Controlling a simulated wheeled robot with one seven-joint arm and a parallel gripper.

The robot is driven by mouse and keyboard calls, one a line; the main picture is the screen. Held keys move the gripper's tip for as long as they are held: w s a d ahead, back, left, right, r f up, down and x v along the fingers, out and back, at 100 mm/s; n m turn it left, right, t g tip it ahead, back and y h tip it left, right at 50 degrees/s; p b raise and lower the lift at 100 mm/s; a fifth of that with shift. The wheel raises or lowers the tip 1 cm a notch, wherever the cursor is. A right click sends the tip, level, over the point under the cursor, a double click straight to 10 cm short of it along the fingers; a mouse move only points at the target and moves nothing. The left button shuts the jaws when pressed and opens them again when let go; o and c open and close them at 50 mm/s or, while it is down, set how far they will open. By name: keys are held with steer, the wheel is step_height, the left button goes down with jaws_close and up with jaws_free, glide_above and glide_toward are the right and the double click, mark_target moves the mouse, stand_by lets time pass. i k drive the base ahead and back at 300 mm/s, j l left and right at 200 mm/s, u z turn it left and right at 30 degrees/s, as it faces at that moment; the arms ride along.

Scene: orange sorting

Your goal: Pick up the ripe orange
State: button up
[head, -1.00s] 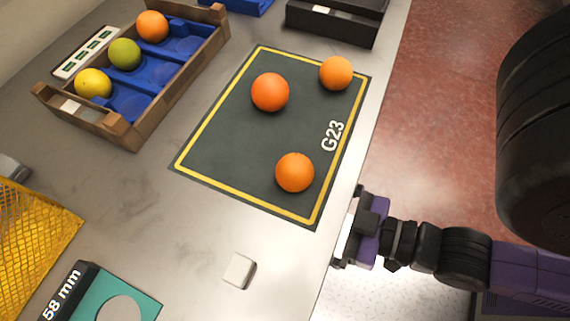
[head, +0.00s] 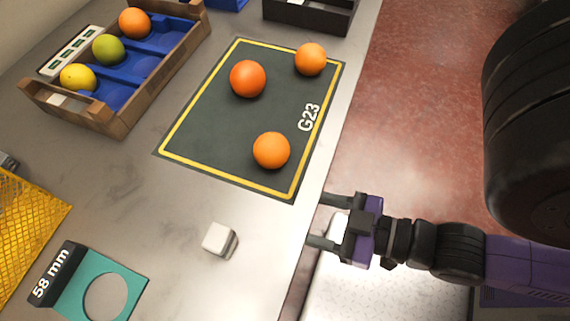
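Three oranges rest on the dark mat (head: 215,125) with a yellow border and the label G23. A deeper red-orange one (head: 248,78) sits at the upper middle. A lighter orange one (head: 311,59) is at the upper right corner, and another orange one (head: 271,150) is near the lower right edge. My gripper (head: 318,220) is open and empty at the table's right edge, below and right of the mat. Its two fingers point left, apart from every orange.
A wooden crate (head: 113,128) with blue compartments holds an orange, a green and a yellow fruit at upper left. A white cube (head: 219,239) lies left of my gripper. A teal 58 mm ring gauge (head: 133,284) and yellow mesh basket (head: 30,225) are lower left. A black box (head: 310,14) stands at the back.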

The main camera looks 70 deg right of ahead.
mark_target(272, 148)
steer(key=k+j, duration=0.4)
steer(key=j, duration=0.15)
steer(key=k+j, duration=0.4)
steer(key=j+z, duration=0.05)
steer(key=j, duration=0.1)
